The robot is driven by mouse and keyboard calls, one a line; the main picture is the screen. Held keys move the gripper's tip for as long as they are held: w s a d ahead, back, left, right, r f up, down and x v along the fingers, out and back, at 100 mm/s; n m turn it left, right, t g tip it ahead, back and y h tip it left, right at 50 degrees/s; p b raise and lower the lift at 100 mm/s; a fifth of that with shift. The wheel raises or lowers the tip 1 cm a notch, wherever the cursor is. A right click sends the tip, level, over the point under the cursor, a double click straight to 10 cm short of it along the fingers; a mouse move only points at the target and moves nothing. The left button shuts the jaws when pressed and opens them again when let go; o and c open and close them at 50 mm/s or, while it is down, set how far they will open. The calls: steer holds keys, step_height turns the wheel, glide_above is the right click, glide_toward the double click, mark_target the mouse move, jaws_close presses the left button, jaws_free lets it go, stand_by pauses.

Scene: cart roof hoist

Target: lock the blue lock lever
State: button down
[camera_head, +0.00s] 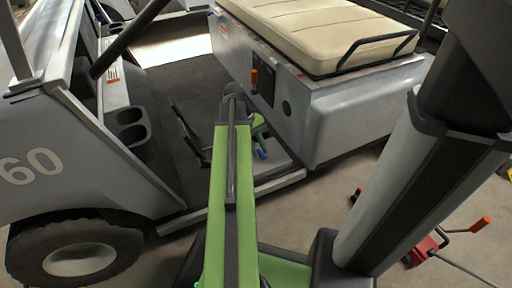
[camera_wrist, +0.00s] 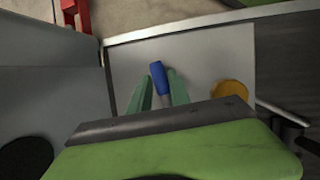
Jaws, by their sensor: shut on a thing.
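The blue lock lever (camera_wrist: 161,80) shows in the wrist view as a blue grip on a grey shaft, standing over a pale floor plate (camera_wrist: 205,60). My gripper (camera_wrist: 164,84) has its two green fingers on either side of the lever and is shut on it. In the head view the blue tip (camera_head: 261,155) shows low beside the seat base, just below my green gripper (camera_head: 260,141). The lower shaft and its pivot are hidden behind my gripper body.
The cart's seat base (camera_head: 345,115) stands to the right, with an orange-handled switch (camera_head: 254,79) on its side panel. Pedals (camera_head: 187,130) lie left of my arm. An orange round thing (camera_wrist: 229,89) is right of the lever. A red jack (camera_head: 424,250) stands on the floor.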

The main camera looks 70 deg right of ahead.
steer(key=shift+s+a, duration=0.2)
steer(key=shift+s, duration=0.05)
steer(key=c, duration=1.3)
jaws_free()
steer(key=shift+w, duration=0.1)
steer(key=shift+o, duration=0.2)
steer(key=shift+w, duration=0.2)
steer(key=p+v, duration=1.5)
steer(key=v, duration=0.2)
steer(key=shift+r+p, duration=0.2)
steer(key=shift+p, duration=0.2)
steer(key=shift+w, duration=0.15)
